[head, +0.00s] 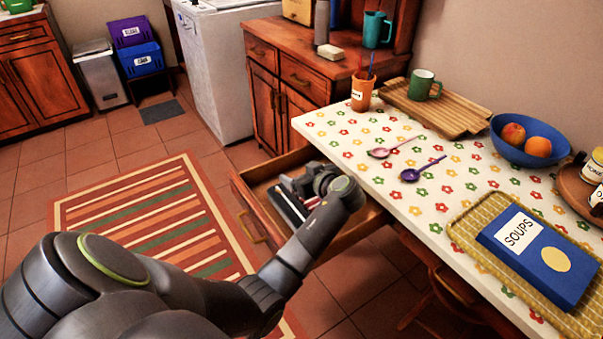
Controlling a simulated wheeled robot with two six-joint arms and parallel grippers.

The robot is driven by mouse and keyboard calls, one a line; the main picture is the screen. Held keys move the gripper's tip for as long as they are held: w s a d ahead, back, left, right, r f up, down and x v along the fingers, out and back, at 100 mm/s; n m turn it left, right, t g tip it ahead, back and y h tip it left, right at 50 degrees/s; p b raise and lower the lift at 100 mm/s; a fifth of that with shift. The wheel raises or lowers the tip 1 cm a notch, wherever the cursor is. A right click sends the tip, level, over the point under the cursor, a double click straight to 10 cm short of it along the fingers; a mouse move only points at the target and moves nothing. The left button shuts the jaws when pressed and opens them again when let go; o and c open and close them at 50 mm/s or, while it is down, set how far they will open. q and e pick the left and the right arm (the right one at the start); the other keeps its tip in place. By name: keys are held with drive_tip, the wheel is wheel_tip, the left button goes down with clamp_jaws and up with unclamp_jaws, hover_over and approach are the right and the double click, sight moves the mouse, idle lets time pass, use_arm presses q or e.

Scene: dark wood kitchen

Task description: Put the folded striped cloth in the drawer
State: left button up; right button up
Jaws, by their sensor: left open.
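The wooden drawer (241,196) is pulled open from under the table, at the middle of the head view. My left gripper (298,190) is open over the drawer, reaching in from the left arm and partly covering the inside. Under and beside its fingers lies a dark item with pale edges and a bit of red (287,207). I cannot tell whether this is the folded striped cloth, or whether the fingers touch it. No folded striped cloth shows clearly elsewhere. My right gripper is not in view.
A striped rug (150,205) lies on the floor.

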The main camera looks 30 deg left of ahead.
use_arm(q)
drive_tip(key=shift+r, duration=0.3)
drive_tip(key=shift+s+d+r+p, duration=0.1)
drive_tip(key=shift+d+r+p, duration=0.3)
drive_tip(key=shift+r+p, duration=0.1)
drive_tip(key=v, duration=0.6)
drive_tip(key=shift+s+d, duration=0.2)
drive_tip(key=shift+d, duration=0.05)
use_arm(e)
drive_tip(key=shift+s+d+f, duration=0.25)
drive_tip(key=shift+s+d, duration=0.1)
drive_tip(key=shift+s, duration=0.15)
